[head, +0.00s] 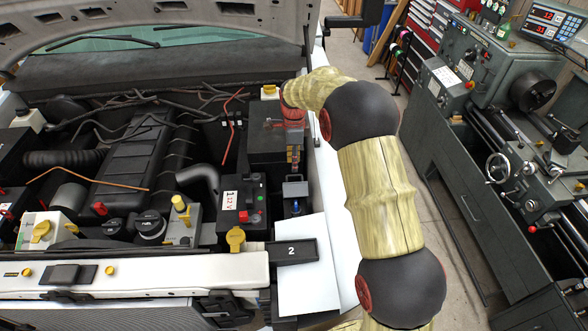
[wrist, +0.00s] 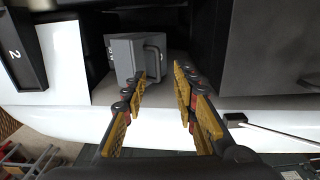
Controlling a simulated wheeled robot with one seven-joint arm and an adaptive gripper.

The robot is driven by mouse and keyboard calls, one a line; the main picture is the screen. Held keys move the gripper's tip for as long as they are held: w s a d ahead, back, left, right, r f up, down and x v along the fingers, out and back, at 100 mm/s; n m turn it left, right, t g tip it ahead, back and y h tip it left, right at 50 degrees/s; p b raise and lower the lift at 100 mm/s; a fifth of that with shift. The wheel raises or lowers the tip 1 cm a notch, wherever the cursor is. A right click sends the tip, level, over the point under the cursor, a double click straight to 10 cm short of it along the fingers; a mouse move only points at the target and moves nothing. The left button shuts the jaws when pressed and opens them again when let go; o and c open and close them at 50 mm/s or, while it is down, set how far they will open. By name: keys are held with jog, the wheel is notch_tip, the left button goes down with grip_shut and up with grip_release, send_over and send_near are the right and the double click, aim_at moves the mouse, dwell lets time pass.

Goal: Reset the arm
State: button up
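My arm reaches in from the lower right of the head view over the open engine bay. My gripper (head: 294,160) points down near the bay's right side, partly hidden by my wrist. In the wrist view my gripper (wrist: 161,76) is open, with a clear gap between its yellow-padded fingers and nothing held. A grey box with a dark handle (wrist: 128,58) lies just beyond the fingertips, and the left fingertip overlaps its lower edge in the picture. Whether they touch, I cannot tell. The box also shows in the head view (head: 295,189), below the gripper.
A black holder marked 2 (head: 290,251) lies by a white panel (head: 306,283). A battery marked 12V (head: 242,207), yellow caps (head: 235,239) and an engine cover (head: 125,165) crowd the bay. The raised hood (head: 150,15) is above. A lathe (head: 500,130) stands right, across open floor.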

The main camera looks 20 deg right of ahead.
notch_tip(320, 180, up, 7)
jog(key=n, duration=0.2)
jog(key=s+f+n+t+b, duration=0.1)
jog(key=s+f+n+b, duration=0.3)
jog(key=s, duration=0.9)
jog(key=s+a+f+n+t+b, duration=0.1)
jog(key=s+f+n+b, duration=0.3)
jog(key=s+n+b, duration=0.4)
jog(key=s+a+f+n+t+b, duration=0.1)
jog(key=s+f+n+b, duration=0.3)
jog(key=s+b, duration=0.8)
jog(key=shift+s+f+n+t+b, duration=0.15)
jog(key=shift+s+n+t, duration=0.35)
jog(key=shift+s, duration=1.2)
jog(key=shift+s+n+t+b, duration=0.25)
jog(key=shift+s+n, duration=0.35)
jog(key=shift+s, duration=1.1)
jog(key=b, duration=0.1)
jog(key=t+b, duration=0.1)
jog(key=shift+s+f+b, duration=0.15)
jog(key=shift+s+b, duration=0.2)
jog(key=shift+b, duration=0.05)
jog(key=shift+f, duration=0.1)
